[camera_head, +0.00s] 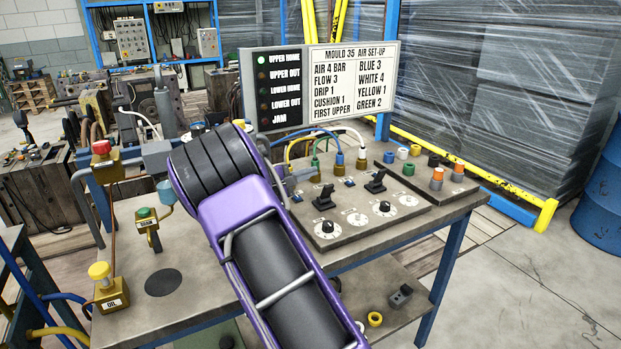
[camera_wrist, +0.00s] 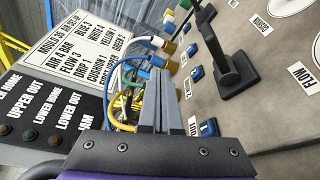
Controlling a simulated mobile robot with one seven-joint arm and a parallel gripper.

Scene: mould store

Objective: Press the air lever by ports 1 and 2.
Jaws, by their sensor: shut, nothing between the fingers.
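The near black air lever (camera_head: 325,197) stands upright on the grey valve panel (camera_head: 350,229). In the wrist view this lever (camera_wrist: 236,80) is large, right of my fingers. A second black lever (camera_head: 376,182) stands farther right. Hoses in yellow, green, blue and white run to the row of ports (camera_wrist: 168,62) behind the levers; my fingers hide some of these ports. My gripper (camera_wrist: 161,84) is shut and empty, over the panel's back left edge, apart from the near lever in the picture. In the head view my arm hides most of it.
The set-up board (camera_head: 353,84) stands close behind the panel; its top lamp is green. Dials (camera_head: 328,228) sit in front of the levers. Coloured fittings (camera_head: 437,178) stand to the right. An oil unit (camera_head: 110,290) and a green-button post (camera_head: 147,225) stand left.

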